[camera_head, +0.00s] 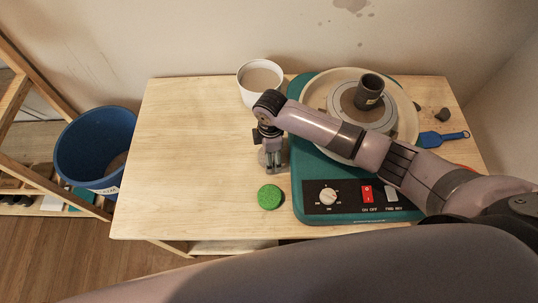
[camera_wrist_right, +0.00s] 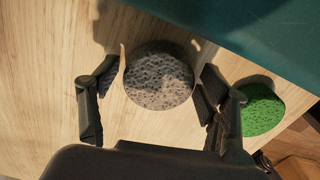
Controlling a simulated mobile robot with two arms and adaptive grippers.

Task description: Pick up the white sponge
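The white sponge (camera_wrist_right: 160,78) is round, pitted and greyish-white, and lies on the wooden table. In the head view only a pale part of the sponge (camera_head: 262,158) shows; my gripper hides the rest. My right gripper (camera_head: 271,160) points down over the sponge. In the right wrist view its fingers are spread, one on each side of the sponge, and the gripper (camera_wrist_right: 155,100) is open. I cannot tell whether either finger touches the sponge. My left gripper is not in view.
A green round sponge (camera_head: 270,197) lies nearer the table's front edge. The teal pottery wheel (camera_head: 305,170) stands close on the right, bearing a dark pot (camera_head: 370,88). A white cup (camera_head: 246,93) stands behind. A blue bucket (camera_head: 80,155) is off the table's left side. The table's left part is clear.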

